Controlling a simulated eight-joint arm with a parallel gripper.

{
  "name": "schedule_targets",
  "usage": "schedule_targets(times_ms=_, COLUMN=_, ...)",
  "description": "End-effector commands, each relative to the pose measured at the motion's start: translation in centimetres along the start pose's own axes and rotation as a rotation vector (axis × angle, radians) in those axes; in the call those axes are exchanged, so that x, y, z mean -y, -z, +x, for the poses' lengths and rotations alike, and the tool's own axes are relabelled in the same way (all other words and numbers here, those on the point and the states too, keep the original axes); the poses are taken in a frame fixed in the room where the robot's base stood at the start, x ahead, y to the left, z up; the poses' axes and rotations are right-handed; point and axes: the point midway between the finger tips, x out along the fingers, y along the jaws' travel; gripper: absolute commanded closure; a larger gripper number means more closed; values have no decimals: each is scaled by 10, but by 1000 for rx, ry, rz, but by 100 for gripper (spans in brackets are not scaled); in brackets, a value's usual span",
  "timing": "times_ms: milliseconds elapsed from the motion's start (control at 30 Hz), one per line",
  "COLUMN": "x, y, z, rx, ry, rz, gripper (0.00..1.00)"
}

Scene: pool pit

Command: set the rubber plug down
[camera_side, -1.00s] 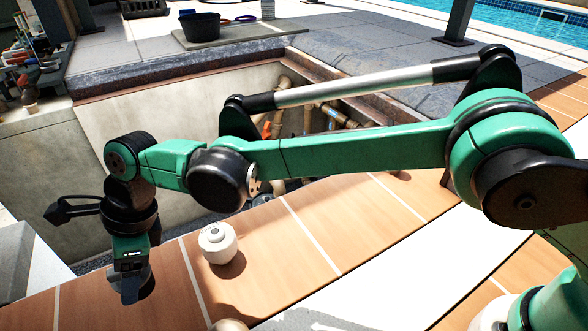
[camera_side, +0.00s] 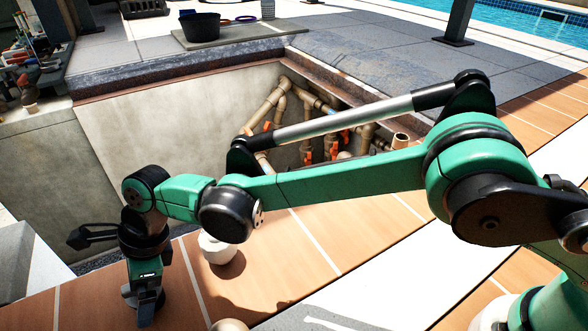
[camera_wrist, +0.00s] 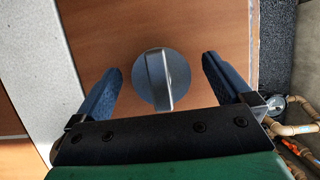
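The rubber plug (camera_wrist: 161,80) is a grey round disc with a raised bar across its top. In the wrist view it sits between the two blue-grey fingers of my gripper (camera_wrist: 162,85), with a gap on each side. The gripper is open and does not touch it there. In the side view my gripper (camera_side: 148,305) points down, low over the orange tiles at the left. The plug is mostly hidden by the fingers there, and its contact with the tiles is hard to tell.
A white round pot (camera_side: 218,250) stands on the tiles right of my gripper. The open pit with tan pipes (camera_side: 265,110) lies behind. A pale round thing (camera_side: 229,325) shows at the bottom edge. A black tub (camera_side: 201,27) stands far off.

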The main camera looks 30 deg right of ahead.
Motion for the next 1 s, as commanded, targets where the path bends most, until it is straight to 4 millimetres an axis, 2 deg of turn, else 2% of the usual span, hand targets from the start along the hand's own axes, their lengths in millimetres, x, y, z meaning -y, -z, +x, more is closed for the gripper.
schedule_targets(times_ms=167, x=0, y=-1, z=-2, rx=0, ry=0, rz=0, gripper=2)
schedule_targets(times_ms=267, x=0, y=-2, z=-11, rx=0, ry=0, rz=1, gripper=2)
schedule_targets(times_ms=367, x=0, y=-2, z=-26, rx=0, ry=0, rz=1, gripper=2)
schedule_targets(times_ms=700, x=0, y=-1, z=-97, rx=1, ry=1, rz=1, gripper=2)
schedule_targets(times_ms=900, x=0, y=-1, z=-121, rx=0, ry=1, rz=-2, gripper=2)
schedule_targets(times_ms=1000, x=5, y=8, z=-134, rx=-1, ry=22, rz=-43, gripper=2)
